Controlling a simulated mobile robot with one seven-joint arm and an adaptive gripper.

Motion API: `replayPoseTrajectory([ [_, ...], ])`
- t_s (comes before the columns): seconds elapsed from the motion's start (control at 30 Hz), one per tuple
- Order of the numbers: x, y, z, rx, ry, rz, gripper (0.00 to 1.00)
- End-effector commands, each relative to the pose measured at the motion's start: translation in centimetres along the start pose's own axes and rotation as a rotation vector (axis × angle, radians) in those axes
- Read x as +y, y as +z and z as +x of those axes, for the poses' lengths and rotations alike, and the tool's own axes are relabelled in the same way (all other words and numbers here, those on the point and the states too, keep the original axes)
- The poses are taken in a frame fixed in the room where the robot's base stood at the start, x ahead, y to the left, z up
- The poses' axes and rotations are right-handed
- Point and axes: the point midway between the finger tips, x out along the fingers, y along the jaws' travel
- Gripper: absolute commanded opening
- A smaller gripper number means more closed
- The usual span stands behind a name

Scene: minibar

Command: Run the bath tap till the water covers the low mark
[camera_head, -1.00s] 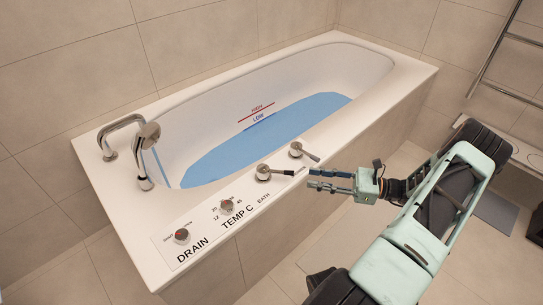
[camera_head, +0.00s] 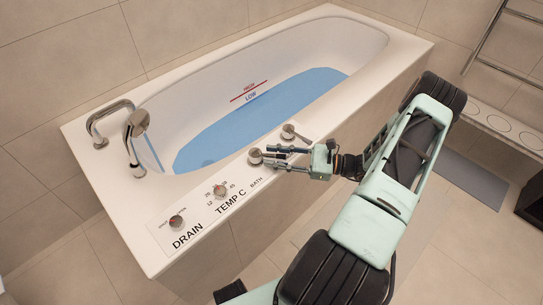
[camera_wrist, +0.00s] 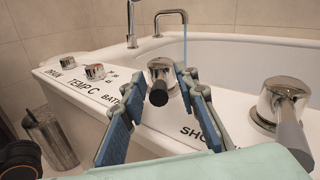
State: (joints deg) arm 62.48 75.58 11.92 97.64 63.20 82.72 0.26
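The bathtub (camera_head: 95,165) holds blue water (camera_head: 262,110), with its surface close to the blue LOW mark (camera_head: 250,98) on the inner wall; I cannot tell whether it covers the line. The red HIGH mark (camera_head: 249,90) is above the water. A thin blue stream falls from the spout (camera_head: 135,125); the stream also shows in the wrist view (camera_wrist: 185,45). The bath tap lever (camera_wrist: 160,80) points toward me in the wrist view. My gripper (camera_wrist: 160,110) is open, with a finger on each side of the lever; gaps show beside the handle.
The shower lever (camera_wrist: 283,105) stands close on the right. The temperature knob (camera_head: 220,191) and drain knob (camera_head: 176,221) sit further left on the rim. A metal bin (camera_wrist: 50,140) is on the floor. A towel rail (camera_head: 490,35) is on the wall.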

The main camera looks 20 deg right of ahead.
Motion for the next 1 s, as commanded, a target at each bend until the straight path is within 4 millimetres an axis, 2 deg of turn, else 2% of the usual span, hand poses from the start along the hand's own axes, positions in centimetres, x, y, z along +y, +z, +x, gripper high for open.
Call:
replayPoseTrajectory([
  [0.13, 0.01, 0.03, 0.9, 0.0, 0.0, 0.0, 0.28],
  [0.4, -0.01, 0.04, 0.99, 0.0, -0.001, 0.0, 0.28],
  [0.67, -0.01, 0.04, 0.97, 0.0, 0.0, 0.0, 0.0],
  [1.0, 0.0, 0.03, 0.95, 0.0, -0.001, 0.0, 0.0],
])
